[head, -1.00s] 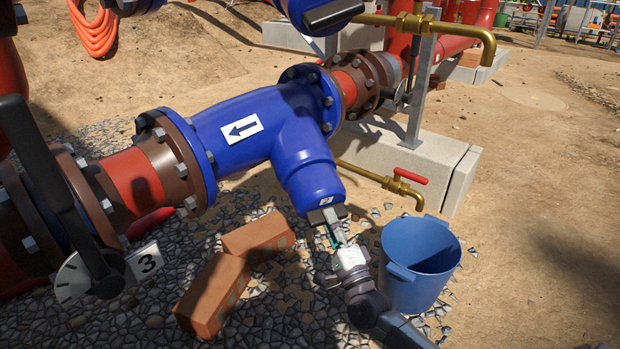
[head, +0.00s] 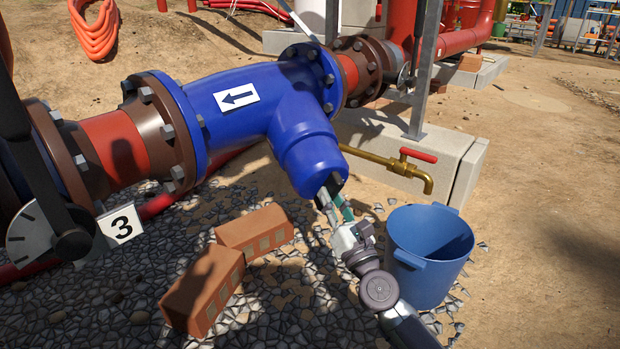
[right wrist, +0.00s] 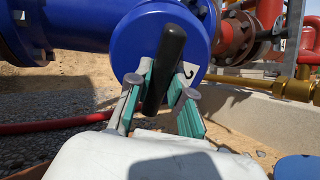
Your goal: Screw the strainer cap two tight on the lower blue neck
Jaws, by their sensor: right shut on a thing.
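The lower blue neck (head: 306,150) points down and right from the blue strainer body (head: 232,108). The strainer cap two (right wrist: 140,35) is a round blue disc at its end, with a black bar handle (right wrist: 165,65) across its face. The handle stands nearly upright, slightly tilted, in the right wrist view. My right gripper (head: 337,207) is shut on this handle, with a finger on each side (right wrist: 159,95). The cap's number is mostly hidden behind a finger. I cannot tell whether a gap is left between cap and neck. My left gripper is not in view.
A blue bucket (head: 430,252) stands just right of my right arm. Two bricks (head: 203,289) lie on the gravel below the strainer. A brass tap with a red lever (head: 412,165) sticks out behind the neck, before a concrete block (head: 455,165). Open sand lies at the right.

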